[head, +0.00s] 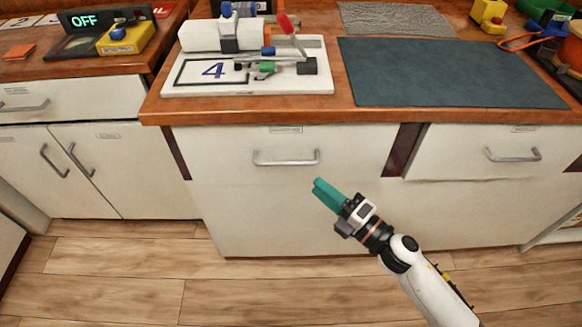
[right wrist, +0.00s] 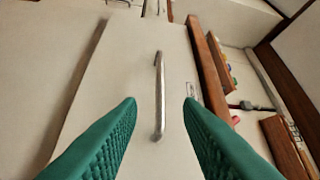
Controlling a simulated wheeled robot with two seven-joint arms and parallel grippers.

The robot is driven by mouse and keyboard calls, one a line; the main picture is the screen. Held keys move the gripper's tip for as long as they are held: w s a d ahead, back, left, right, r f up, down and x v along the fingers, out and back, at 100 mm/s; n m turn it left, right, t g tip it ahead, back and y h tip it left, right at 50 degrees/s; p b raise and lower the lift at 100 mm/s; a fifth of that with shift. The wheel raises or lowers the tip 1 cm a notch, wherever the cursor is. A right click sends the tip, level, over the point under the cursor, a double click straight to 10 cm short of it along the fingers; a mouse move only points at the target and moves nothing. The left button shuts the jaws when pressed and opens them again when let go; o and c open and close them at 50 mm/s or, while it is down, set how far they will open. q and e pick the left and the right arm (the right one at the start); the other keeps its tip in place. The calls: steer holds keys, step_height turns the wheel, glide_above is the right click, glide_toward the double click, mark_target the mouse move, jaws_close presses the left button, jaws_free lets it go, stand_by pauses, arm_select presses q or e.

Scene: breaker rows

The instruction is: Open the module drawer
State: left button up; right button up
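The middle drawer (head: 230,170) under the wooden counter has a white front and looks shut. Its small label is too blurred to read, so I cannot tell by name that it is the module drawer. Its silver bar handle (head: 286,161) runs level across the front. My right gripper (head: 318,185) has green fingers and is in front of the drawer, just below and right of the handle. In the right wrist view the fingers (right wrist: 160,105) are spread and empty. The handle (right wrist: 159,95) shows between and beyond them, apart from both. My left gripper is not in view.
Another drawer with a handle (head: 512,155) is to the right, and a cabinet with two doors (head: 85,170) is to the left. The counter carries a white board (head: 190,78) marked 4 and a dark mat (head: 450,75). The wooden floor (head: 120,265) in front is clear.

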mark_target(290, 163)
steer(key=x, duration=1)
steer(key=shift+w+a, duration=0.15)
steer(key=shift+w, duration=0.05)
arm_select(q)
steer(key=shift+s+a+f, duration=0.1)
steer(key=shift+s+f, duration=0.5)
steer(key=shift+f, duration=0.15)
arm_select(e)
jaws_close()
